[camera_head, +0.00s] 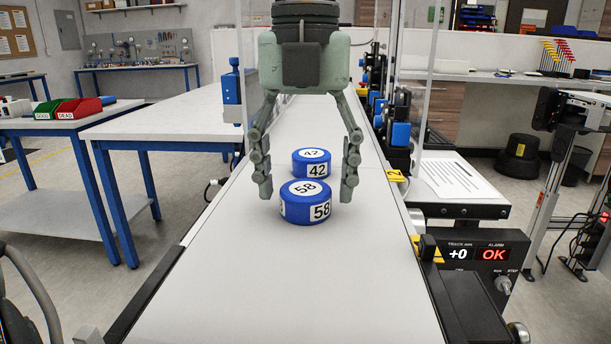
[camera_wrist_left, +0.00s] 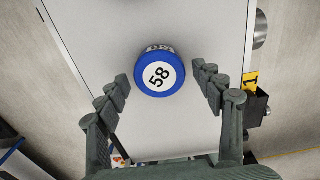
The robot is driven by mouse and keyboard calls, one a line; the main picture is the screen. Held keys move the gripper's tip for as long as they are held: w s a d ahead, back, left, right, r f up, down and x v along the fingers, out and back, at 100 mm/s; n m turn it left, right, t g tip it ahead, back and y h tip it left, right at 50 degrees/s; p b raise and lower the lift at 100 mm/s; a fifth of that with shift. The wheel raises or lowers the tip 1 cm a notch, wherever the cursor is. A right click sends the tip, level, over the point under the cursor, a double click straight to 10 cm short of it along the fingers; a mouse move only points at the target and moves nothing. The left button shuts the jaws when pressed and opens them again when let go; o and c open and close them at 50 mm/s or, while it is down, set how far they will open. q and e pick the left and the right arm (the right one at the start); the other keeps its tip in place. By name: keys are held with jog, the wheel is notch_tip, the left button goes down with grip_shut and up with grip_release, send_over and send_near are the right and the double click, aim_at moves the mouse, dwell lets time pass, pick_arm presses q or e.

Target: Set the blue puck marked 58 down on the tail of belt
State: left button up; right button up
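The blue puck marked 58 (camera_head: 309,204) sits flat on the pale conveyor belt (camera_head: 285,285), with its number facing up. It also shows in the left wrist view (camera_wrist_left: 160,74). My left gripper (camera_head: 306,188) is open, with one finger on each side of the puck. In the left wrist view its fingertips (camera_wrist_left: 160,76) stand apart from the puck, with a gap on both sides. A second blue puck, marked 42 (camera_head: 312,163), stands on the belt behind puck 58. My right gripper is not in view.
A control box (camera_head: 478,254) reading "+0" and "OK" stands at the belt's right side. A yellow tag marked 2 (camera_head: 396,176) and small machinery line the right edge. White tables (camera_head: 165,118) are left. The near belt is clear.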

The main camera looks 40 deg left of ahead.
aim_at(305, 189)
pick_arm(q)
notch_tip(305, 189, up, 12)
jog(key=shift+r, duration=0.2)
dwell(0.6)
